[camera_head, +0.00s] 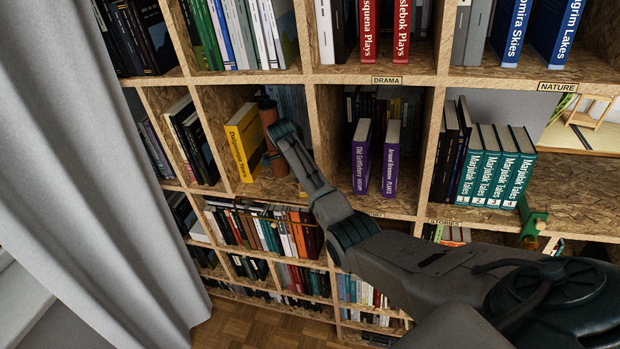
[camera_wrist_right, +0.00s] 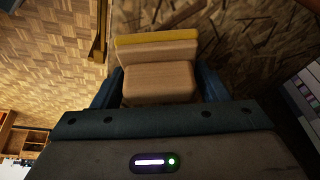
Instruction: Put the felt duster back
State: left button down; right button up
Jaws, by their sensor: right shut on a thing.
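My right gripper (camera_wrist_right: 160,88) is shut on a tan-brown block, apparently the felt duster (camera_wrist_right: 160,72); its blue fingers sit at the block's two sides. A second tan layer and a yellow strip (camera_wrist_right: 157,38) lie just beyond it; I cannot tell whether they belong to it. In the head view my right arm reaches into a shelf compartment beside a yellow book (camera_head: 243,142). A brown rounded piece (camera_head: 268,112) shows between book and arm, probably the same thing; the wrist hides much of it. My left gripper is not in view.
The OSB bookwall (camera_head: 380,205) has many small compartments with dividers close to my arm. Two purple books (camera_head: 361,160) stand right of it. Green books (camera_head: 490,168) and a green bracket (camera_head: 533,222) are further right. A grey curtain (camera_head: 90,170) hangs left.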

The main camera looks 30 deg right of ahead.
jog(key=shift+a, duration=0.1)
jog(key=shift+f, duration=0.25)
jog(key=o, duration=0.9)
